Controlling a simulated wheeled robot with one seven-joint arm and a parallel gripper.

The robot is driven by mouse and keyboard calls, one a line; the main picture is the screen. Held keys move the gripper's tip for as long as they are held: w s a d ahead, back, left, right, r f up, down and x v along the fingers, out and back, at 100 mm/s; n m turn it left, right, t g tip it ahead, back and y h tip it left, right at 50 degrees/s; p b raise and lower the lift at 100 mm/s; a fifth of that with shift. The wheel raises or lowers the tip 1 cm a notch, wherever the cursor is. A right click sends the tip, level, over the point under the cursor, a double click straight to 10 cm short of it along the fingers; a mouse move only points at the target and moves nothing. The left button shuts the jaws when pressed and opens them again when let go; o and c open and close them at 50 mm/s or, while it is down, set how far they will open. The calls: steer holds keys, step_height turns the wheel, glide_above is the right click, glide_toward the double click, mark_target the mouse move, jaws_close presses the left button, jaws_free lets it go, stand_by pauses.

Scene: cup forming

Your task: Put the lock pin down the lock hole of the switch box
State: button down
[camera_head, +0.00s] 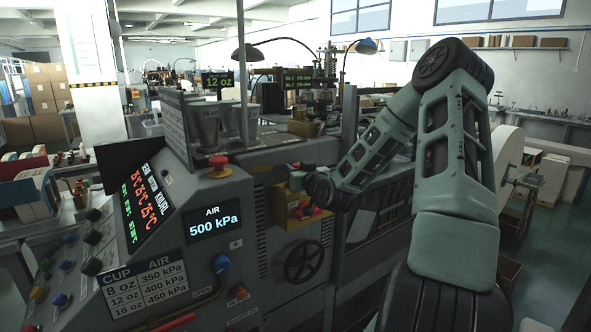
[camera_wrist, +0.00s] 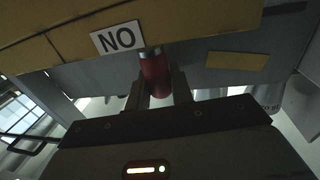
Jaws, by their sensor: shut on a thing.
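The yellow switch box (camera_head: 292,214) is mounted on the front of the grey machine, in the middle of the head view. My gripper (camera_head: 308,200) is right in front of it and hides part of it. Something red shows at the fingers there, too small to make out. In the wrist view, my gripper (camera_wrist: 158,92) is shut on a red cylinder, which I take for the lock pin (camera_wrist: 155,76). Its grey metal end points at the yellow face (camera_wrist: 60,45), beside a white "NO" label (camera_wrist: 118,38). I cannot tell whether it touches. The lock hole is not visible.
A black handwheel (camera_head: 303,261) sits just below the switch box. The sloped control panel (camera_head: 155,215) with displays and knobs fills the left. A red mushroom button (camera_head: 219,166) stands on the machine's top. My arm covers the right.

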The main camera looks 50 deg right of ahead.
steer(key=shift+f+b, duration=0.55)
steer(key=shift+f, duration=0.1)
steer(key=c, duration=1.1)
jaws_free()
steer(key=shift+c, duration=0.2)
steer(key=b+v, duration=0.2)
steer(key=v, duration=0.6)
steer(key=shift+s+a, duration=0.15)
steer(key=shift+s, duration=0.1)
steer(key=s+p, duration=0.1)
steer(key=p, duration=0.4)
steer(key=shift+r, duration=0.4)
